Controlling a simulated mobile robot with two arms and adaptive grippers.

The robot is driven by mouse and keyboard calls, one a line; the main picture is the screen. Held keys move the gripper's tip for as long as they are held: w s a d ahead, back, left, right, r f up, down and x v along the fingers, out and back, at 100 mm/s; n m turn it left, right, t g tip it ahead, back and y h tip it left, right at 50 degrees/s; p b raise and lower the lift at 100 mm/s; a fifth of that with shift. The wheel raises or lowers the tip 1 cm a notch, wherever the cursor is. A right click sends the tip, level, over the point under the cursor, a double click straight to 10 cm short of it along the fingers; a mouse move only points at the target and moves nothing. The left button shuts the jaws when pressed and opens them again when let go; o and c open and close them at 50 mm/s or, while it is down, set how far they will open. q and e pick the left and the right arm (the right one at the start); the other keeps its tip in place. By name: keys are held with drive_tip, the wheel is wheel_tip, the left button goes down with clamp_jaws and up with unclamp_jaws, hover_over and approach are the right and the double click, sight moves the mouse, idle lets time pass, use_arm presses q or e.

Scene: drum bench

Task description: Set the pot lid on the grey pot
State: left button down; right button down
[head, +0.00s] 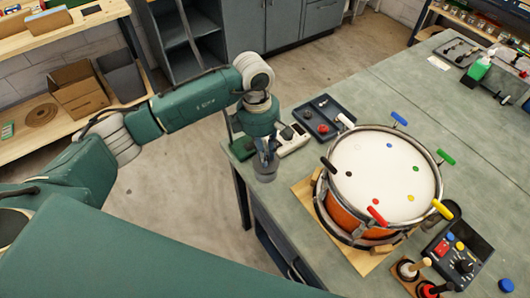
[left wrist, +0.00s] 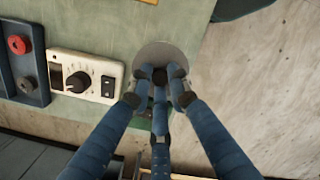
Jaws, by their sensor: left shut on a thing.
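My left gripper (head: 266,152) reaches down at the left end of the bench. In the left wrist view its blue fingers (left wrist: 161,78) are closed together around a dark knob on a round grey disc, which I take to be the pot lid (left wrist: 160,52). In the head view a grey round shape, probably the lid (head: 265,172), shows below the fingertips near the bench's edge. Whether it touches the bench is unclear. I cannot clearly identify the grey pot; a dark round container (head: 451,211) stands partly hidden behind the drum's right side. My right gripper is not in view.
The drum (head: 385,170) with coloured keys stands mid-bench on a wooden board. A cream device (head: 293,139) and dark tray (head: 325,116) sit close to the left gripper. A control box (head: 462,258) stands at lower right. The bench's back half (head: 400,80) is mostly clear.

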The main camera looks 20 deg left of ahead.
use_arm(q)
drive_tip(key=shift+b, duration=0.35)
idle(0.7)
drive_tip(key=shift+b, duration=0.3)
drive_tip(key=shift+f+b, duration=0.55)
idle(0.4)
drive_tip(key=c, duration=1.9)
unclamp_jaws()
drive_tip(key=shift+r, duration=0.1)
